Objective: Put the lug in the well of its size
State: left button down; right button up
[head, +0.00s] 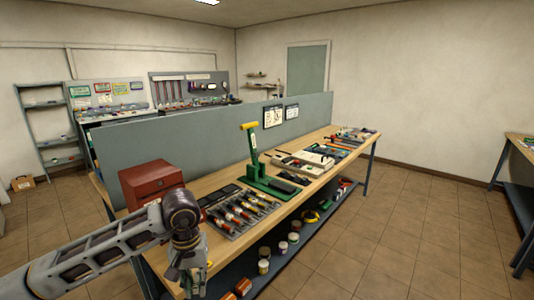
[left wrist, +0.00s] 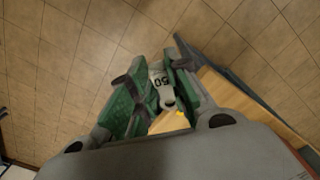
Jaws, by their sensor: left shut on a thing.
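My left gripper (head: 192,280) hangs at the near end of the long workbench, beside its front edge. In the left wrist view its green fingers (left wrist: 158,92) are shut on a small grey lug (left wrist: 159,80) marked "50", which appears upside down in that view. The lug's lower part is partly hidden by the fingers. A pale tray (head: 303,164) lies on the bench beyond the green press, but I cannot make out wells or sizes in it. My right gripper is in neither view.
The workbench (head: 335,145) carries a red toolbox (head: 150,183), a grey tray of several tools (head: 238,228) and a green press with a yellow handle (head: 253,150). A grey divider (head: 205,138) runs along its back. Jars stand on the lower shelf. The floor (head: 415,215) to the right is clear.

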aim_at(196, 276)
pick_arm(q)
jog(key=w+f+m, duration=0.1)
jog(key=w+f, duration=0.1)
jog(key=w+a+f+m, duration=0.1)
jog(key=shift+w+a+f, duration=0.1)
jog(key=shift+w+f, duration=0.25)
notch_tip(196, 276, down, 12)
jog(key=s+a, duration=0.1)
jog(key=a, duration=0.1)
jog(key=shift+a+r, duration=0.15)
jog(key=shift+a, duration=0.1)
jog(key=shift+s, duration=0.15)
dwell(0.3)
